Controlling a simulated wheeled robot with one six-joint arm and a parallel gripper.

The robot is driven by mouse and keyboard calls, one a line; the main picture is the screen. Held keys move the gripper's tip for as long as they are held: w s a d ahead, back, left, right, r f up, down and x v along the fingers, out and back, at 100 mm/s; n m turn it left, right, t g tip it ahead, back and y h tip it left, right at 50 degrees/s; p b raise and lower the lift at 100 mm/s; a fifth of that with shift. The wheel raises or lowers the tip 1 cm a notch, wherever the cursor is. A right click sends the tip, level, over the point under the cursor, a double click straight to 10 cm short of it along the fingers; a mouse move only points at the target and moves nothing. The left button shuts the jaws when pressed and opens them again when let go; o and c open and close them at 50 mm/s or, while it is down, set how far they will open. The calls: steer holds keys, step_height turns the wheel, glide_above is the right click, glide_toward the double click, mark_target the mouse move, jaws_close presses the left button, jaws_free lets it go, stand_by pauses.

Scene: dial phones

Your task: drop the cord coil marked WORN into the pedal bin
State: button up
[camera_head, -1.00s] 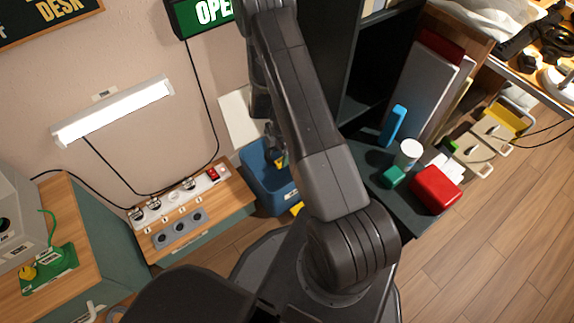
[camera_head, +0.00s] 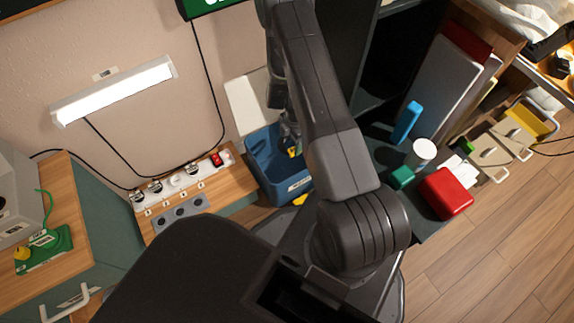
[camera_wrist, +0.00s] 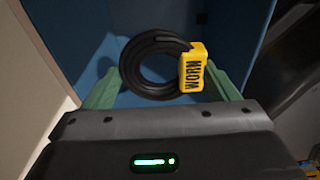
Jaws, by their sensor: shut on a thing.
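The black cord coil (camera_wrist: 146,68) with its yellow tag (camera_wrist: 193,72) marked WORN is between my gripper's green fingertips (camera_wrist: 160,88) in the wrist view. My gripper (camera_head: 291,143) is shut on it. In the head view only a bit of yellow (camera_head: 293,152) shows at my gripper. The blue pedal bin (camera_head: 285,189) stands by the wall with its pale lid (camera_head: 250,103) raised. My gripper and the coil are at the bin's mouth, and blue walls (camera_wrist: 235,35) surround the coil in the wrist view. How deep it hangs is unclear.
A wooden bench with a power strip (camera_head: 175,182) is left of the bin. A dark shelf with a red box (camera_head: 447,193), a white cylinder (camera_head: 424,150) and a green block (camera_head: 402,177) is at right. My arm crosses the middle.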

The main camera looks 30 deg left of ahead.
steer(key=o, duration=0.9)
steer(key=shift+o, duration=0.2)
step_height(320, 180, up, 14)
steer(key=w+p, duration=0.1)
steer(key=p, duration=0.2)
steer(key=shift+w+d+f, duration=0.2)
steer(key=shift+w+d, duration=0.05)
steer(key=shift+d, duration=0.1)
steer(key=shift+f, duration=0.1)
step_height(320, 180, down, 11)
steer(key=s+b, duration=0.1)
steer(key=b, duration=0.1)
steer(key=shift+s+a, duration=0.25)
steer(key=shift+a, duration=0.1)
steer(key=shift+f, duration=0.15)
